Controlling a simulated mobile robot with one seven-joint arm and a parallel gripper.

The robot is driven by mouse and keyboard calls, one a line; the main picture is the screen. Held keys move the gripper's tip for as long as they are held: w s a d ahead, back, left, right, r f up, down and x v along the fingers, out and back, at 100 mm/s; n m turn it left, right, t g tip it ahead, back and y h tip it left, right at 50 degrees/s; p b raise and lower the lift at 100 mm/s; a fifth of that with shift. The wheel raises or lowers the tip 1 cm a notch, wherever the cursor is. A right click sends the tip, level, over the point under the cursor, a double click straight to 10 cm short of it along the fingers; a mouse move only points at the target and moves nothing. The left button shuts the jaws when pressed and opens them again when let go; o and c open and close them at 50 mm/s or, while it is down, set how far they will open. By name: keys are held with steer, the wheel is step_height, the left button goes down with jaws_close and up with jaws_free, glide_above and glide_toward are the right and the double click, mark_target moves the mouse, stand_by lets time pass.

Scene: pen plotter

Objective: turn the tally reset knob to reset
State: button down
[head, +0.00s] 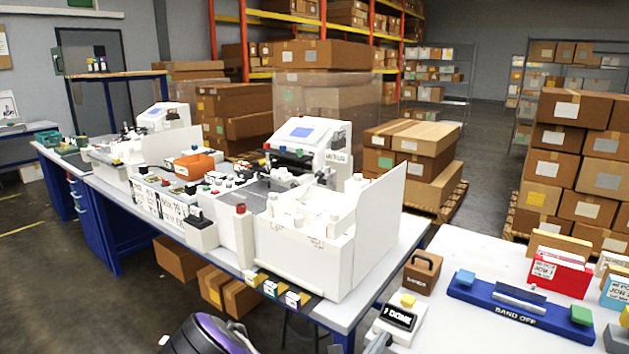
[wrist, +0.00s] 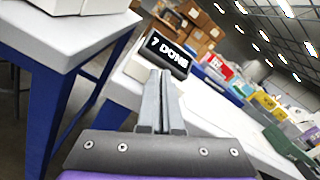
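The same display (wrist: 168,54) shows in the wrist view, tilted, just beyond my fingertips. My gripper (wrist: 160,76) has its two grey fingers together with nothing visible between them. It points toward the display box; I cannot tell whether it touches it. No knob marked as tally reset can be made out in either view.
A brown box with a handle (head: 422,272) stands behind the display box. A blue "BAND OFF" bar (head: 520,311) and a red card holder (head: 558,272) are to the right. The plotter bench (head: 387,262) is to the left, with a gap between the tables.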

steer(key=shift+s+d+f+p, duration=0.2)
steer(key=shift+s+d+p, duration=0.15)
steer(key=shift+p, duration=0.2)
stand_by(0.4)
steer(key=shift+r+p, duration=0.5)
steer(key=shift+p, duration=0.05)
steer(key=p+v, duration=0.1)
steer(key=v, duration=0.5)
steer(key=shift+w+a+r, duration=0.1)
steer(key=shift+w+a, duration=0.05)
steer(key=shift+w, duration=0.05)
